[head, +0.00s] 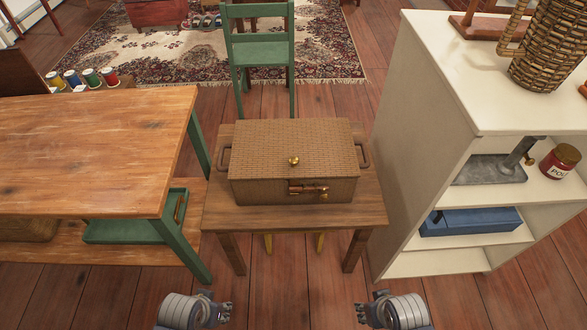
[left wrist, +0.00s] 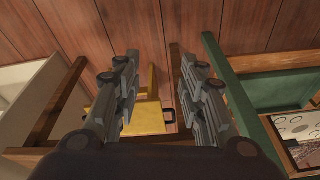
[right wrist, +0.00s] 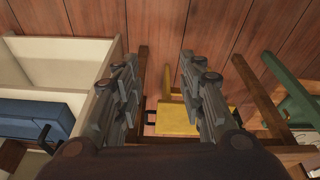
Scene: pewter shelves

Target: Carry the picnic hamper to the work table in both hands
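The picnic hamper (head: 293,165) is a closed brown wicker box with a brass knob on its lid and a latch on its front. It sits upright on a small wooden table (head: 220,217), a handle at each end. The larger table (head: 95,140) at left, with a worn wooden top and green legs, appears to be the work table. My left gripper (head: 228,307) and my right gripper (head: 360,309) are low in front of the small table, apart from the hamper. Fingers are spread and empty in the left wrist (left wrist: 152,72) and right wrist (right wrist: 160,72) views.
A cream shelf unit (head: 440,165) stands close on the right, with a wicker jug (head: 548,45) on top. A green chair (head: 261,52) is behind the hamper. A yellow stool (right wrist: 205,120) is under the small table. Wood floor lies bare in front.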

